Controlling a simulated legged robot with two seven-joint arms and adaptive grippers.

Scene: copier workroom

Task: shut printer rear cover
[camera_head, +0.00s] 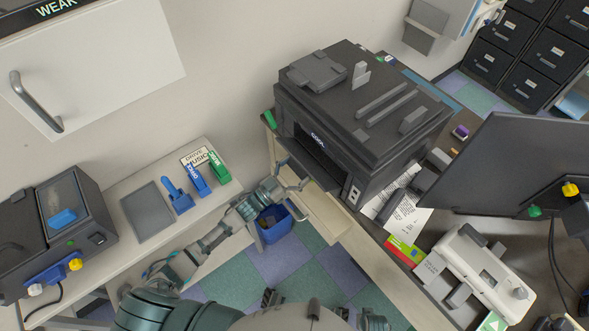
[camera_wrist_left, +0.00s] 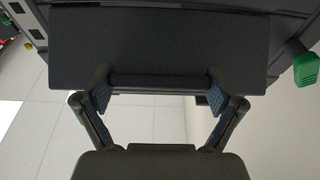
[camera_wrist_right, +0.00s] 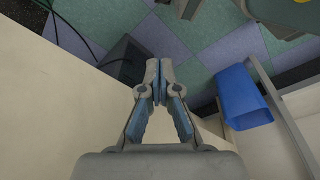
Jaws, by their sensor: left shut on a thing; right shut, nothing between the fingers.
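The dark printer (camera_head: 385,125) stands on the desk. Its cover (camera_head: 306,165) is a dark flap that sticks out open from the side facing me. In the left wrist view the cover (camera_wrist_left: 170,40) fills the top, with a raised bar (camera_wrist_left: 160,82) along its outer edge. My left gripper (camera_head: 296,192) is at that edge. In the left wrist view its fingers (camera_wrist_left: 160,97) are shut on the cover, one at each end of the bar. My right gripper (camera_wrist_right: 160,68) is shut and empty, away from the printer, above the floor.
A blue bin (camera_head: 275,232) stands on the floor below my left gripper; it also shows in the right wrist view (camera_wrist_right: 243,97). A monitor (camera_head: 515,165) and a light-coloured device (camera_head: 478,275) are right of the printer. A low bench (camera_head: 155,222) with staplers is at left.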

